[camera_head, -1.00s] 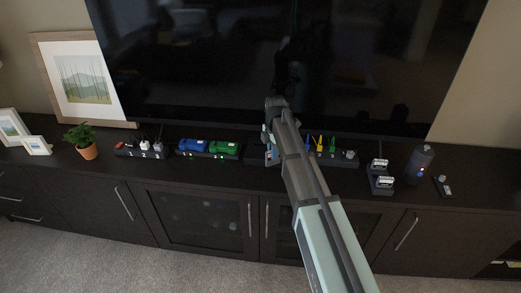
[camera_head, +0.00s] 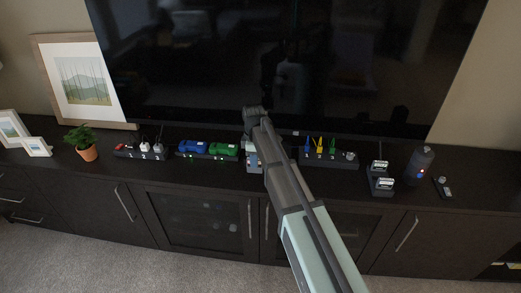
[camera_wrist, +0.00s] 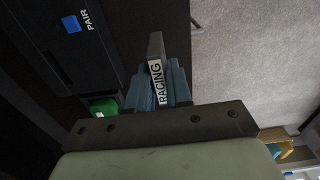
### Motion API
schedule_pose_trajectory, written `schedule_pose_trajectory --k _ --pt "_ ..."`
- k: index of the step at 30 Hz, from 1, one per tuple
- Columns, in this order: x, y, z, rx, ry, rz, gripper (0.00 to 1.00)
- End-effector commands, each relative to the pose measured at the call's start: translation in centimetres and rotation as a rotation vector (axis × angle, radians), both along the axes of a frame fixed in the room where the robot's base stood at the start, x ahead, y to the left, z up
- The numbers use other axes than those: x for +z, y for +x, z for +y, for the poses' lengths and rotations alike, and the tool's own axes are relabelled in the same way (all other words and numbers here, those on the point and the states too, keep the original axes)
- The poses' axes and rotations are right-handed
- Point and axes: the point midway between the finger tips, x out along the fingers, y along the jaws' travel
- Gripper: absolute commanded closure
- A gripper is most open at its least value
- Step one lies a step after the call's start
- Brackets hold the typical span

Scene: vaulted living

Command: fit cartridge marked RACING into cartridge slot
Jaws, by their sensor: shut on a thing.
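The cartridge marked RACING (camera_wrist: 157,83) is dark grey with a white label, and my gripper (camera_wrist: 158,92) is shut on it with blue fingers. Its grey end sticks out past the fingertips. In the wrist view a dark console (camera_wrist: 92,62) with a blue PAIR button (camera_wrist: 71,23) lies beside the cartridge on the left. A dark narrow opening (camera_wrist: 56,69) shows in it; I cannot tell for sure that it is the cartridge slot. The cartridge looks apart from this opening. In the head view my gripper (camera_head: 252,157) is over the cabinet's middle, and the arm hides much of the console.
Blue (camera_head: 193,146) and green (camera_head: 223,149) toy cars stand on a dark base just left of my gripper. A rack with coloured upright pieces (camera_head: 320,146) is to the right. Further right are labelled blocks (camera_head: 382,183) and a dark cylinder (camera_head: 419,163). The TV (camera_head: 200,60) rises behind.

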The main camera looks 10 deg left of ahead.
Motion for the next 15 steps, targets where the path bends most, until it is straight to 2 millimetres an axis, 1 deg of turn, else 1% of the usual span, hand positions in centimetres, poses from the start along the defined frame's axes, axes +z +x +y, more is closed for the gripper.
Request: schedule_pose_trajectory --k 4,7,11,15 --pt "0.0 1.0 0.1 -0.017 0.0 0.0 1.0" --pt "0.0 2.4 0.1 -0.017 0.0 0.0 1.0" --pt "0.0 5.1 0.1 -0.017 0.0 0.0 1.0" --pt "0.0 8.2 0.2 -0.016 0.0 0.0 1.0"
